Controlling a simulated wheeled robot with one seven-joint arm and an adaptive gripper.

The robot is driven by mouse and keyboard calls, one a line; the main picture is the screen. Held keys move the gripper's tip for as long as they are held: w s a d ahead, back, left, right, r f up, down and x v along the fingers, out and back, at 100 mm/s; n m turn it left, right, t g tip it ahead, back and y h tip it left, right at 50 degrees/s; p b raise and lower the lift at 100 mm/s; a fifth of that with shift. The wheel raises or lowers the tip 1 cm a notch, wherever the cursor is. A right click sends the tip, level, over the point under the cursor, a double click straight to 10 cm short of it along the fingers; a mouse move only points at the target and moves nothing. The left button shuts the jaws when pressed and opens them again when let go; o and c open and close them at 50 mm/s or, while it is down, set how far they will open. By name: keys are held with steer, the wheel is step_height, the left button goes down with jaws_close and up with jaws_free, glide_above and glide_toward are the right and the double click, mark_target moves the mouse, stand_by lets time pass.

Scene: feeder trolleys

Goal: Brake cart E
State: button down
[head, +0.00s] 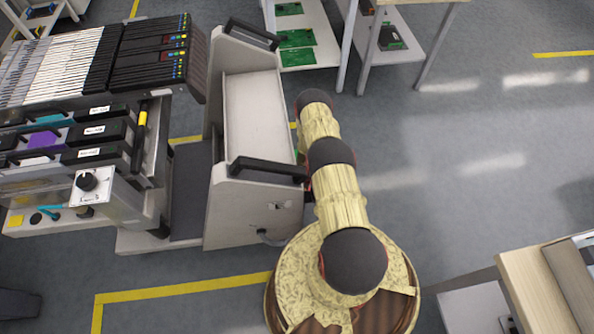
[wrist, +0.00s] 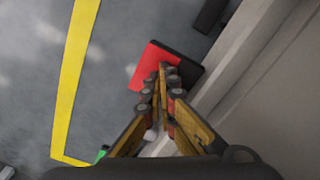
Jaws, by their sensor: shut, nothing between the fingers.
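A pale grey feeder trolley (head: 255,115) with two black push handles stands left of my arm in the head view; no letter E is legible on it. In the wrist view a red pedal (wrist: 150,62) with a black edge sticks out low beside the pale cart body (wrist: 235,75). A small green piece (wrist: 102,154), mostly hidden, shows at the lower left of my fingers. My gripper (wrist: 165,74) is shut and empty, its fingertips overlapping the red pedal in the picture. I cannot tell whether they touch. In the head view my arm hides the gripper.
A bank of black and white feeders (head: 150,50) fills the trolley's left side. A bench (head: 400,50) with green boards stands behind. A wooden table edge (head: 530,290) is at lower right. Yellow lines (head: 185,288) mark the floor; the right floor is clear.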

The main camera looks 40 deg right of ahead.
steer(key=shift+f, duration=1.1)
steer(key=shift+r, duration=0.15)
step_height(320, 180, up, 10)
steer(key=p, duration=0.5)
steer(key=shift+p, duration=0.4)
